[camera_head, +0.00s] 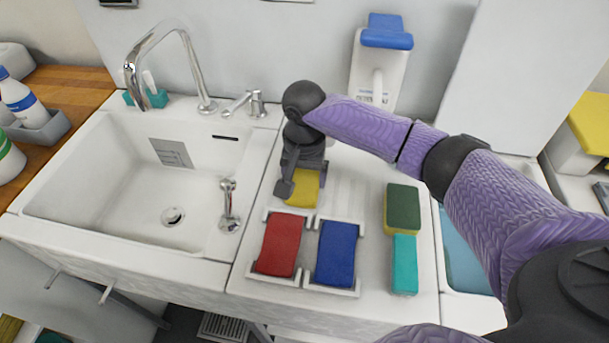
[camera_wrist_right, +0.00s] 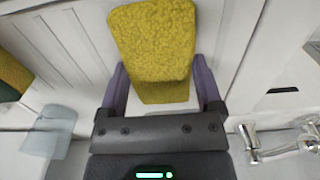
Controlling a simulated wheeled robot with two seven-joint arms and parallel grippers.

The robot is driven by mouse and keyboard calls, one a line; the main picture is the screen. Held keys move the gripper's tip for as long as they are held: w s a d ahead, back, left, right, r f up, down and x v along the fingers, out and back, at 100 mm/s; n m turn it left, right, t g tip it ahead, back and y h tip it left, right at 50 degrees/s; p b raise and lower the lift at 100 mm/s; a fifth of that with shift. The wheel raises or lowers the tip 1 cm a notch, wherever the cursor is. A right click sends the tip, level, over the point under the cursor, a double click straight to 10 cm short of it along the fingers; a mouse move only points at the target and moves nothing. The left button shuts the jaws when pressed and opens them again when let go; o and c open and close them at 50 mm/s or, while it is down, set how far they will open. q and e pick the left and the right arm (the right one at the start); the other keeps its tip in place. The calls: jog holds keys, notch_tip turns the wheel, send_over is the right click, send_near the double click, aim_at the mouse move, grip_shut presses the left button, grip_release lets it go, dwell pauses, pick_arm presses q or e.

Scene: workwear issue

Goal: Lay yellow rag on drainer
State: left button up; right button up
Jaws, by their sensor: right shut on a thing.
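The yellow rag (camera_head: 304,188) is a folded yellow cloth over the ribbed white drainer (camera_head: 348,182) beside the sink. My right gripper (camera_head: 300,178) points down and is shut on the rag. In the right wrist view the rag (camera_wrist_right: 155,42) sits between the two purple fingers of my right gripper (camera_wrist_right: 160,88), with the ribbed drainer (camera_wrist_right: 62,45) behind it. I cannot tell whether the rag touches the drainer. The gripper partly hides the rag in the head view. My left gripper is not in view.
A red cloth (camera_head: 278,246) and a blue cloth (camera_head: 336,254) lie in white holders in front of the rag. A green-and-yellow sponge (camera_head: 402,208) and a teal sponge (camera_head: 404,264) lie to the right. The sink (camera_head: 110,200) with its tap (camera_head: 192,65) is at left.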

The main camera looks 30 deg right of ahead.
aim_at(304, 178)
jog(key=shift+f, duration=0.1)
jog(key=o, duration=1.1)
jog(key=shift+o, duration=0.2)
notch_tip(304, 178, up, 12)
jog(key=p, duration=0.4)
